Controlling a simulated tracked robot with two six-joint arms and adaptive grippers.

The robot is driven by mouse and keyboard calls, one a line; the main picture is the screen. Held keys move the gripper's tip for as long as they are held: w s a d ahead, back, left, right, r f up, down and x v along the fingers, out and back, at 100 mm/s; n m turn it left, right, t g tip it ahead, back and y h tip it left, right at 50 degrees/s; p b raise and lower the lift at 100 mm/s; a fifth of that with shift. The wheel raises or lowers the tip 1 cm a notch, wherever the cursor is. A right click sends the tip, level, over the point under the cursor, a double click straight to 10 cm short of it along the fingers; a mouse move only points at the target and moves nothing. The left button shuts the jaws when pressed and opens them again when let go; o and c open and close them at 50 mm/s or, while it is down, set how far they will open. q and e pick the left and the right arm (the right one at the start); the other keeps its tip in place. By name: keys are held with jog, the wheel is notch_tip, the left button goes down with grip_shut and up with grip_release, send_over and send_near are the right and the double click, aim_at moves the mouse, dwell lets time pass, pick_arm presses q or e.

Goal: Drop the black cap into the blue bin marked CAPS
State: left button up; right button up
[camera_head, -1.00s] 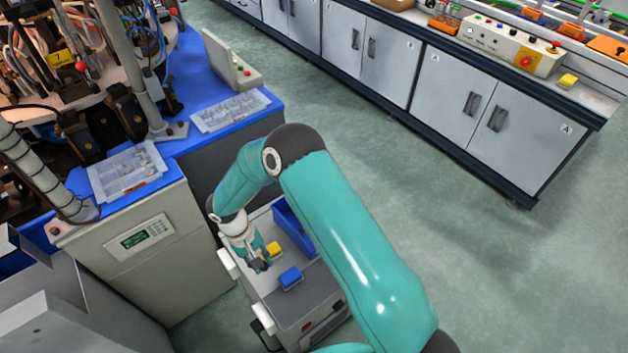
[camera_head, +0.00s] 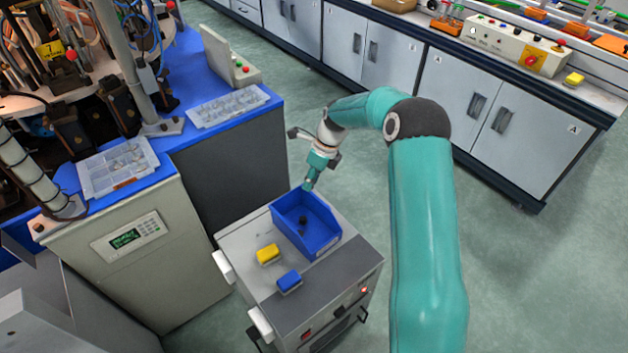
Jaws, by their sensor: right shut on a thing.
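The blue bin (camera_head: 325,244) stands open at the back of the small grey cart, and its marking cannot be read from here. One or two small dark, cap-like things (camera_head: 303,221) show inside the bin. My left gripper is not in view.
A yellow block (camera_head: 268,254) and a blue block (camera_head: 289,281) sit on the cart top (camera_head: 240,246) in front of the bin. A grey machine cabinet with a keypad (camera_head: 137,237) stands at the left. Open floor lies to the right.

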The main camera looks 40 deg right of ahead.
notch_tip(320, 180, down, 6)
jog(key=b, duration=0.4)
jog(key=shift+b, duration=0.4)
jog(key=o, duration=0.9)
jog(key=shift+c, duration=0.2)
jog(key=shift+r, duration=0.1)
jog(key=v, duration=1.2)
